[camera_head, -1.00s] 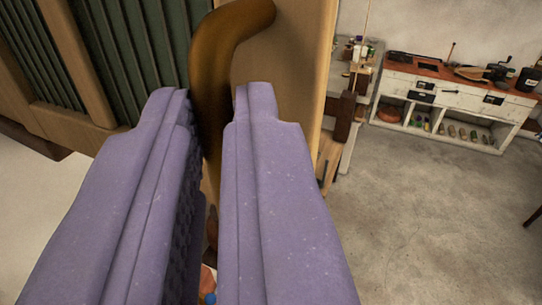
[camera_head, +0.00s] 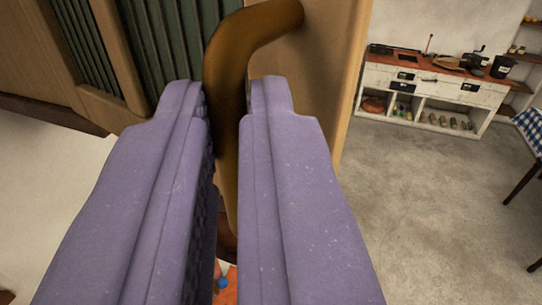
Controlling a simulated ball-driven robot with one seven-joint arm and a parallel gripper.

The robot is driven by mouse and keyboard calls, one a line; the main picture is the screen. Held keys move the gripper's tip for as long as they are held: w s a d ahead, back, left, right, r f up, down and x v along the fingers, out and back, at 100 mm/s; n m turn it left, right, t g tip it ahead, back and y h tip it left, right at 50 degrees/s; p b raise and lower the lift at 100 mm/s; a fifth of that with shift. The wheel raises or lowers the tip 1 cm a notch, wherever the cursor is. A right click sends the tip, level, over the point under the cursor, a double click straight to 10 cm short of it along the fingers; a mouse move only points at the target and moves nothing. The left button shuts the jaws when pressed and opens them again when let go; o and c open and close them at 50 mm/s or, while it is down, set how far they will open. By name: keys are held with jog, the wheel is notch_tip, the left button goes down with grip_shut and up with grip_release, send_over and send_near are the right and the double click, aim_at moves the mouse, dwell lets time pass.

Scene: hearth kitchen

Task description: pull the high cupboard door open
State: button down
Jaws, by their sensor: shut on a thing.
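The high cupboard door (camera_head: 318,75) is a tan wooden panel seen at a steep angle in the upper middle. Its brown curved handle (camera_head: 232,50) bends out from the door and runs down between my fingers. My gripper (camera_head: 228,100), with two purple fingers, is shut on the handle, one finger on each side. The handle's lower part is partly hidden by the fingers. To the left is the cupboard front with dark green slatted panels (camera_head: 125,38) in tan wooden frames.
A white counter unit (camera_head: 425,90) with a red-brown top holds kitchen things at the back right. A table with a blue checked cloth (camera_head: 533,125) stands at the right edge. The grey floor (camera_head: 430,210) between is clear. Something orange and blue (camera_head: 222,283) shows below my fingers.

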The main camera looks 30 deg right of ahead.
jog(key=c, duration=1.2)
grip_release()
jog(key=shift+w+a+f, duration=0.15)
jog(key=shift+w+a, duration=0.05)
jog(key=shift+w, duration=0.4)
jog(key=shift+w+a+f, duration=0.1)
jog(key=shift+w+a, duration=0.05)
jog(key=shift+w, duration=0.45)
jog(key=shift+o, duration=0.2)
jog(key=v, duration=0.8)
jog(key=shift+s+p, duration=0.3)
jog(key=shift+d, duration=0.15)
